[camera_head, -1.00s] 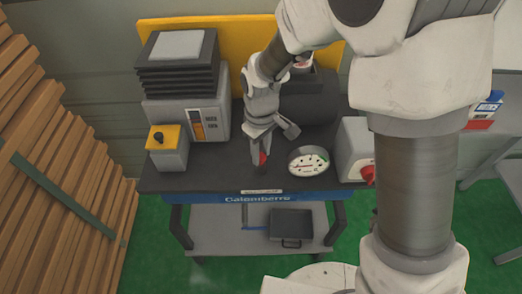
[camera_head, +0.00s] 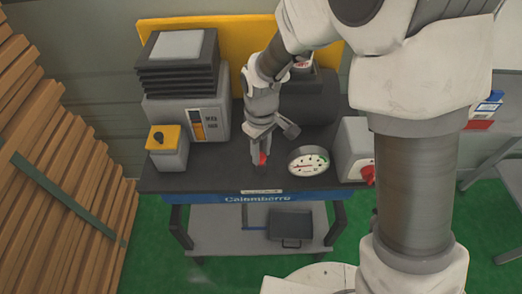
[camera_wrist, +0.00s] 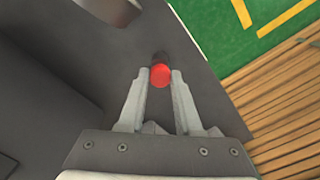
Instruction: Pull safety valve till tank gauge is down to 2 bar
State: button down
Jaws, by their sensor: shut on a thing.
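The safety valve shows as a small red knob (camera_head: 262,158) near the front edge of the dark bench top. In the wrist view the red knob (camera_wrist: 160,75) sits between the two fingertips. My gripper (camera_head: 258,157) points down and is shut on it; the gripper also shows in the wrist view (camera_wrist: 160,80). The tank gauge (camera_head: 308,162) is a round white dial just right of my gripper. Its needle looks red, but the reading is too small to tell. The dark tank (camera_head: 308,100) lies behind, partly hidden by my arm.
A grey box with a yellow top (camera_head: 167,148) and a larger grey machine (camera_head: 200,110) stand on the left. A white box with a red knob (camera_head: 354,150) is right of the gauge. Wooden slats (camera_head: 60,190) fill the far left. Green floor lies in front.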

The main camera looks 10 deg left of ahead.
aim_at(261, 155)
jog(key=shift+r+p, duration=0.5)
jog(key=shift+r, duration=0.35)
jog(key=c, duration=0.6)
grip_release()
jog(key=shift+f, duration=0.1)
notch_tip(261, 155, up, 18)
jog(key=shift+f+p, duration=0.25)
jog(key=shift+p, duration=0.45)
